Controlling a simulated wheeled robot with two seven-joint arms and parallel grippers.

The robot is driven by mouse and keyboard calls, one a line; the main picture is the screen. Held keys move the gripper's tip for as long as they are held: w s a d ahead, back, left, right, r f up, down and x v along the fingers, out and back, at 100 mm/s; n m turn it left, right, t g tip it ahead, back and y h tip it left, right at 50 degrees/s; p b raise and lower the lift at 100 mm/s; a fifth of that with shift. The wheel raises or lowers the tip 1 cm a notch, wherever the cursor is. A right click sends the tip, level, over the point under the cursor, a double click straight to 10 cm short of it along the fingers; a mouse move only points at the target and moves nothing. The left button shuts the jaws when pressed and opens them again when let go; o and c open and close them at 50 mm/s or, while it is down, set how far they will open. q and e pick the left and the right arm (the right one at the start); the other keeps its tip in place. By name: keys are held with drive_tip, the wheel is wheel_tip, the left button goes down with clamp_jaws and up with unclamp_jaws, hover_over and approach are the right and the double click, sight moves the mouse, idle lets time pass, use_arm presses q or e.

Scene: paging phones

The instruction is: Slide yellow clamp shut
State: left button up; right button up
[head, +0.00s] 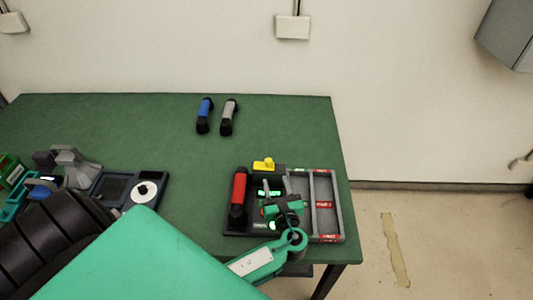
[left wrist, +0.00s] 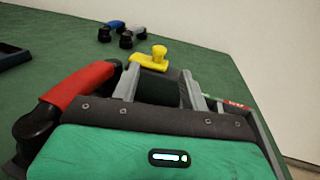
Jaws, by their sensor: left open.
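The yellow clamp (head: 264,164) is a small flat piece with a raised round knob. It sits on a dark block at the back of the black dock that also holds a red handset (head: 239,192). My left gripper (head: 271,190) is above the dock, on the near side of the clamp. In the left wrist view, the clamp (left wrist: 147,61) shows just beyond the open fingertips (left wrist: 160,82), with its knob roughly between them. The fingers look empty, and I see no contact with the clamp. My right gripper is not in view.
A grey divided tray (head: 311,199) adjoins the dock on the right, close to the table's right edge. Blue (head: 204,115) and grey (head: 228,117) handsets lie at the back. A dark panel with a white disc (head: 145,190) is left. The green table's middle (head: 200,160) is clear.

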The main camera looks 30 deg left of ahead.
sight(268, 158)
use_arm(q)
drive_tip(key=p+x, duration=0.2)
drive_tip(key=x, duration=0.9)
drive_tip(key=shift+a+p, duration=0.2)
drive_tip(key=shift+p, duration=0.2)
drive_tip(key=shift+w+a, duration=0.45)
clamp_jaws()
